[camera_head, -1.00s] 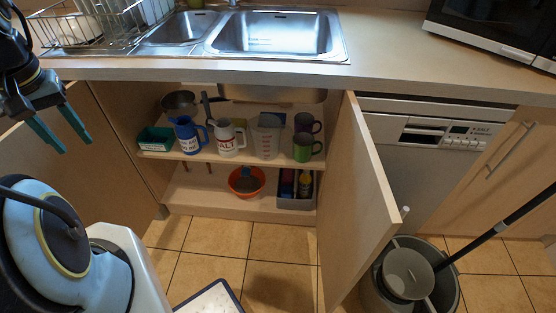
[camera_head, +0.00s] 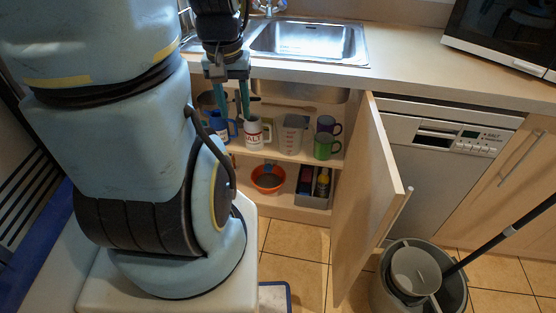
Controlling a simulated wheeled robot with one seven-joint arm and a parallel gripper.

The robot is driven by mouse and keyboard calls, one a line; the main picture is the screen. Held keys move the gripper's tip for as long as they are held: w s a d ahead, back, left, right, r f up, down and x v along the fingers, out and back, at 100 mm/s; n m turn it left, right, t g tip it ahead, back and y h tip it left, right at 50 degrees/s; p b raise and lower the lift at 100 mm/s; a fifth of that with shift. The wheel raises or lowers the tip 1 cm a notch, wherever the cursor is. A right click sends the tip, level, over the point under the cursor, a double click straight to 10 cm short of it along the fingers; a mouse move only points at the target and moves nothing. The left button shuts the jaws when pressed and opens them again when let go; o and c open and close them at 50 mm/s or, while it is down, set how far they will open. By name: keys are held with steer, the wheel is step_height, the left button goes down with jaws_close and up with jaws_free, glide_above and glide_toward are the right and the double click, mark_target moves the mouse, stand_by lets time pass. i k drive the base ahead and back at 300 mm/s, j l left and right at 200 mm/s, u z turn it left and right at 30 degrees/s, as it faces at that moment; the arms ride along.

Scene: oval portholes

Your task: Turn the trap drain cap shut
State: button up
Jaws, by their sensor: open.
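My gripper (camera_head: 232,98) points down with its two teal fingers apart, at the front of the open sink cupboard. It is open, and I see nothing between the fingers. The underside of the sink basin (camera_head: 310,92) shows at the top of the cupboard.
A clear measuring jug (camera_head: 292,135) and a green mug (camera_head: 324,146) stand on the upper shelf. An orange bowl (camera_head: 268,180) and a grey crate (camera_head: 314,201) are below. The open door (camera_head: 368,190) bounds the right side. A bucket (camera_head: 452,290) stands beyond it.

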mark_target(268, 168)
steer(key=j, duration=2)
steer(key=j+z, duration=0.35)
steer(key=k+j+z, duration=0.1)
steer(key=j+z, duration=0.25)
steer(key=j, duration=0.2)
steer(key=k+j+z, duration=0.1)
steer(key=j+z, duration=0.25)
steer(key=z, duration=0.45)
steer(key=l+u, duration=0.1)
steer(key=u, duration=0.3)
steer(key=l+u, duration=0.1)
steer(key=u, duration=0.25)
steer(key=l+u, duration=0.1)
steer(key=u, duration=0.3)
steer(key=l+u, duration=0.2)
steer(key=l, duration=0.3)
steer(key=k+l+u, duration=0.2)
steer(key=l, duration=0.25)
steer(key=l+u, duration=0.2)
steer(key=l, duration=0.3)
steer(key=k+l+u, duration=0.2)
steer(key=l, duration=0.25)
steer(key=k+l, duration=0.1)
steer(key=l, duration=0.8)
steer(key=k, duration=0.05)
